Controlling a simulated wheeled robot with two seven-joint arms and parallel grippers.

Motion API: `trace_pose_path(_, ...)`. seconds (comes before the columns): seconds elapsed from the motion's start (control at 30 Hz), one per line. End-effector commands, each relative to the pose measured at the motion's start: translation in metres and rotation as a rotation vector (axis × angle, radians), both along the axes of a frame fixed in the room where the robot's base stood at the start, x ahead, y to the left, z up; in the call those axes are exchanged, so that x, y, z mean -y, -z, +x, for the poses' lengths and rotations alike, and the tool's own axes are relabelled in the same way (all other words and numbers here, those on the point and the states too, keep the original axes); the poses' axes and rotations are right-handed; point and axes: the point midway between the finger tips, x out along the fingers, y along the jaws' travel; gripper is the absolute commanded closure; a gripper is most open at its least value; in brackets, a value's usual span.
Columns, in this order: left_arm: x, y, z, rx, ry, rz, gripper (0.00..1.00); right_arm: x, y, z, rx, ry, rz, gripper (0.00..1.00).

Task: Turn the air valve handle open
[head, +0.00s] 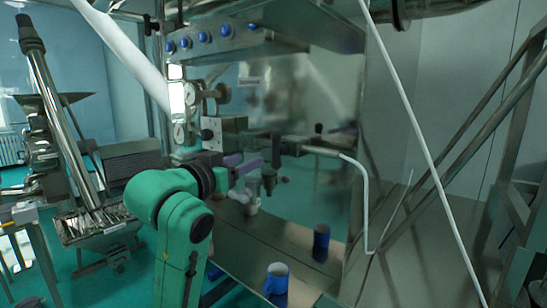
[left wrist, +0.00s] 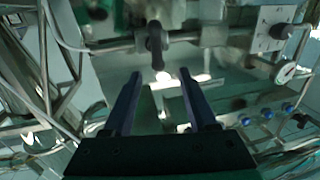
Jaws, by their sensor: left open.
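The air valve handle (head: 277,151) is a dark, short lever on a horizontal metal pipe at the front of the steel cabinet. In the left wrist view the handle (left wrist: 156,45) stands upright in the picture, across the pipe. My left gripper (head: 246,164), with purple fingers, is just left of the handle in the head view. In the left wrist view the left gripper (left wrist: 160,75) is open and empty, its fingertips on either side of the line to the handle. The handle's end appears near the tips; I cannot tell whether they touch. My right gripper is not in view.
The polished steel cabinet (head: 290,85) reflects things in front of it. Blue knobs (head: 203,37) line its top, and pressure gauges (head: 180,133) sit at left. A thin white bent tube (head: 365,200) hangs right of the handle. A blue cup (head: 277,280) stands below.

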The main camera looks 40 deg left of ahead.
Motion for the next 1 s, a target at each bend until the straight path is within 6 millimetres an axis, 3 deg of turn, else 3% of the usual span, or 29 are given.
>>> trace_pose_path(0.17,-0.006,-0.008,0.02,0.008,0.002,-0.005,0.42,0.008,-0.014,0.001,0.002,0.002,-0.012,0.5)
trace_pose_path(0.6,-0.029,-0.009,0.126,0.008,0.001,-0.004,0.42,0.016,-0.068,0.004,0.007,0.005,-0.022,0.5)
trace_pose_path(0.73,-0.032,-0.005,0.139,0.009,0.001,-0.002,0.42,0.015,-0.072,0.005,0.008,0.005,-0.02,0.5)
trace_pose_path(0.97,-0.032,-0.003,0.141,0.009,0.001,0.0,0.42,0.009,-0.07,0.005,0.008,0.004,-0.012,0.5)
trace_pose_path(1.0,-0.032,-0.003,0.141,0.009,0.001,-0.001,0.5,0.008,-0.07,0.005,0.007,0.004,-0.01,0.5)
